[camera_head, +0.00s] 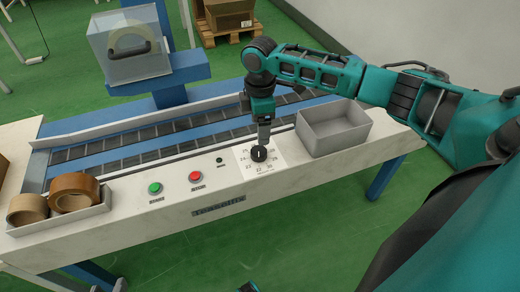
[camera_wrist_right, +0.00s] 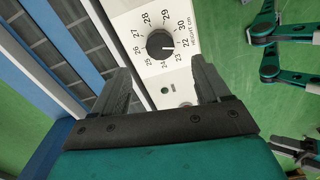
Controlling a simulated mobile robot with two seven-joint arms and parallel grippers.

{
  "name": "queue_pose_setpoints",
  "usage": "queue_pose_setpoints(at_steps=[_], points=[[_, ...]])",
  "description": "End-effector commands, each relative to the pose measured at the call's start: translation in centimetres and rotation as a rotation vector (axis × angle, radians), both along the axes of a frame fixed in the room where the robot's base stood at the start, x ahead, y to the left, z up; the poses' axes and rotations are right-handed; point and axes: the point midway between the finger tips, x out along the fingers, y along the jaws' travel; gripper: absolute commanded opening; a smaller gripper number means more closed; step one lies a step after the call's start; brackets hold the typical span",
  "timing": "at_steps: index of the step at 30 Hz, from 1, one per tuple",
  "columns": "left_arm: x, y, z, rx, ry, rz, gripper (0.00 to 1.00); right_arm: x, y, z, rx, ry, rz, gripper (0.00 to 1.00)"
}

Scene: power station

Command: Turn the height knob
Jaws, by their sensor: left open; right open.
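The height knob (camera_head: 258,153) is a round black dial on a white panel with a printed number scale, on the front of the conveyor table. My right gripper (camera_head: 264,143) points down at it, fingers right over it in the head view. In the right wrist view the knob (camera_wrist_right: 160,43) shows just beyond the open fingers (camera_wrist_right: 160,70), roughly between their tips. The gap looks clear; contact cannot be told. The knob's white mark points towards the 22–23 side. A small teal and dark part of my left arm shows at the bottom edge of the head view.
A green button (camera_head: 155,188) and a red button (camera_head: 196,177) sit left of the knob. A grey bin (camera_head: 334,128) stands close on its right. Tape rolls lie in a tray (camera_head: 60,217) at the left end. The conveyor (camera_head: 130,147) runs behind.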

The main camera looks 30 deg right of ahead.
Motion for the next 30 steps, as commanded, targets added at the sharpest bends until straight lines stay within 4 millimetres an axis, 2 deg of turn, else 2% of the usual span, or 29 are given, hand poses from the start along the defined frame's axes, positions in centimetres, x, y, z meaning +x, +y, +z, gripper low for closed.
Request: queue_pose_setpoints(at_steps=[1,3,9,12,17,25,30], points=[[-0.1,0.0,-0.8,0.001,0.002,0.0,0.43,-0.1,0.0,-1.6,0.0,0.003,-0.001,0.76],[-0.1,0.0,-1.4,0.0,0.004,0.0,0.43,0.0,0.0,-3.1,-0.001,0.001,-0.001,0.76],[-0.4,0.0,-2.8,0.0,0.011,0.001,0.43,0.0,0.0,-6.7,0.0,-0.001,0.0,0.76],[-0.4,0.0,-3.3,-0.001,0.013,0.001,0.43,0.0,0.0,-7.9,0.0,-0.001,0.0,0.76],[-0.4,-0.1,-3.4,-0.005,0.013,0.004,0.43,0.0,0.0,-8.7,-0.001,-0.002,0.0,0.76],[-0.4,-0.2,-3.4,-0.009,0.013,0.007,0.43,0.0,0.0,-8.8,-0.001,-0.002,0.0,0.76],[-0.4,-0.2,-3.4,-0.009,0.013,0.007,0.43,0.0,0.0,-8.8,0.0,-0.002,0.0,0.61]])
